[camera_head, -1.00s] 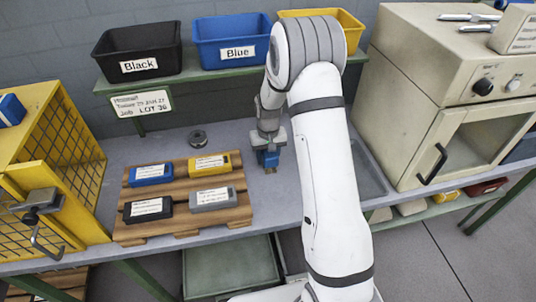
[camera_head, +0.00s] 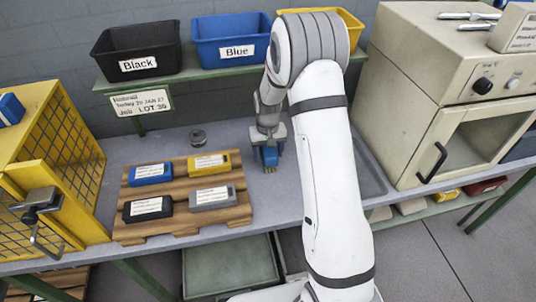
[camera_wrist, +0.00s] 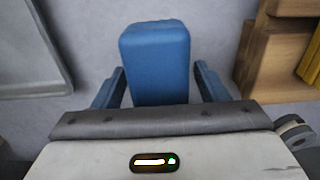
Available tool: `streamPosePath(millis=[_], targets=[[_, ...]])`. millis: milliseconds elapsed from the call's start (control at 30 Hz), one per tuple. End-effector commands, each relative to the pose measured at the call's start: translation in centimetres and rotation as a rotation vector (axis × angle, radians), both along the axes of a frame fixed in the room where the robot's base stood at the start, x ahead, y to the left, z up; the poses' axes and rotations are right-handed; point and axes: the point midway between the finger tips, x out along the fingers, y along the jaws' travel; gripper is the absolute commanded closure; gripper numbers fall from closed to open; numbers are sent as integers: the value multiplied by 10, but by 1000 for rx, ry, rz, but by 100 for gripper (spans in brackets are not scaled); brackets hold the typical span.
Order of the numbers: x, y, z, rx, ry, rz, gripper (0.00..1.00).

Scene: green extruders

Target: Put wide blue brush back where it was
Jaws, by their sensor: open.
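The wide blue brush (camera_wrist: 155,60) stands on the grey workbench, seen from above in the wrist view as a blue block. In the head view its blue body and pale bristles (camera_head: 269,169) show low at my gripper, partly hidden by it. My gripper (camera_wrist: 158,80) is open, with one blue finger on each side of the brush. A gap shows between each finger and the brush in the wrist view. In the head view my gripper (camera_head: 269,157) points down at the bench, right of the wooden pallet.
The wooden pallet (camera_head: 180,228) holds blue, yellow, black and grey labelled blocks. Black (camera_head: 138,50), blue (camera_head: 231,40) and yellow (camera_head: 350,25) bins stand on the shelf above. A beige oven (camera_head: 445,90) is at right, a yellow cage (camera_head: 60,150) at left.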

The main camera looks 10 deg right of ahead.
Motion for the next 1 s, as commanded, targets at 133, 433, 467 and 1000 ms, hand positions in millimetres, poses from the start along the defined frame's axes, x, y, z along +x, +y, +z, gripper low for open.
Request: streamPosePath(millis=[133,433,467,1000], targets=[[1,0,32,0,-6,0,33],[0,1,90,0,-2,1,33],[0,1,94,0,-3,1,33],[-82,0,183,0,-82,2,33]])
